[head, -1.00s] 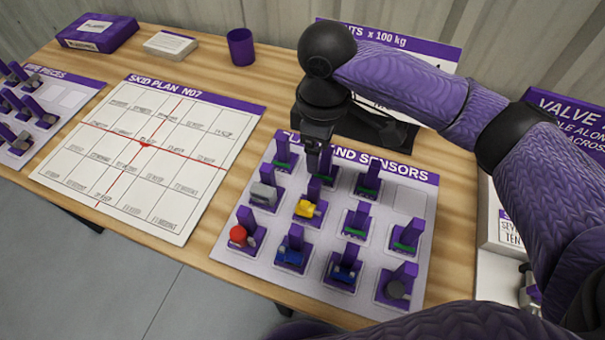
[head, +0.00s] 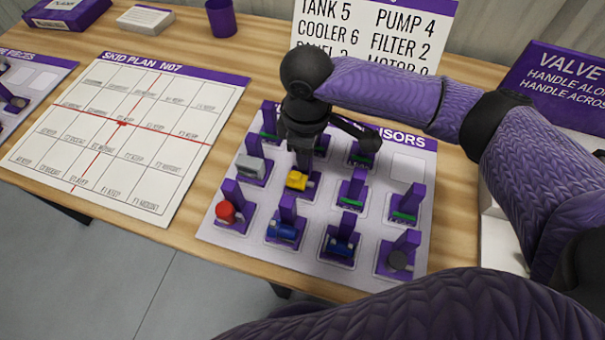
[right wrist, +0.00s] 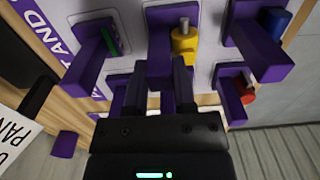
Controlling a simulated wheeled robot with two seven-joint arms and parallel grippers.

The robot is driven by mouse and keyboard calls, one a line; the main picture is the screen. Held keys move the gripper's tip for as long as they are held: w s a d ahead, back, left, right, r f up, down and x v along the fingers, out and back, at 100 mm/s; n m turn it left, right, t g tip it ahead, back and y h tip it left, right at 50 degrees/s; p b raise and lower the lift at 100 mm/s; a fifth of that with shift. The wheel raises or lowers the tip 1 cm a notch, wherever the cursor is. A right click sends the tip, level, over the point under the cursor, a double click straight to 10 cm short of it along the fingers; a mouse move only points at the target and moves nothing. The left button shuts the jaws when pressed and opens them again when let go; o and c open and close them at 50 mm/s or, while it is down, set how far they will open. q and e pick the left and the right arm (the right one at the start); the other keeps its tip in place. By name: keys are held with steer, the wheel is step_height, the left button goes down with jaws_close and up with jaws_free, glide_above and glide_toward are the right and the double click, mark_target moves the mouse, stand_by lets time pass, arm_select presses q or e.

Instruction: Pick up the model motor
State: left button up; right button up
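A small yellow piece with a grey shaft (head: 298,181), which looks like the model motor, stands on its purple base among the pieces on the white board (head: 300,262). It also shows in the right wrist view (right wrist: 184,47). An upright purple handle (right wrist: 160,50) rises beside it. My right gripper (head: 303,155) points down right over this handle. In the right wrist view its two fingers (right wrist: 161,88) are apart, with the purple handle between them; firm contact is not visible. The piece's own label is hidden. My left gripper is not in view.
Close neighbours with upright handles are a grey piece (head: 250,166), a red piece (head: 227,212), blue pieces (head: 283,232) and green-topped pieces (head: 351,202). The skid plan board (head: 125,150) at left is empty. A purple cup (head: 221,18) stands at the back.

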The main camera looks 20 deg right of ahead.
jaws_close()
stand_by(1.0)
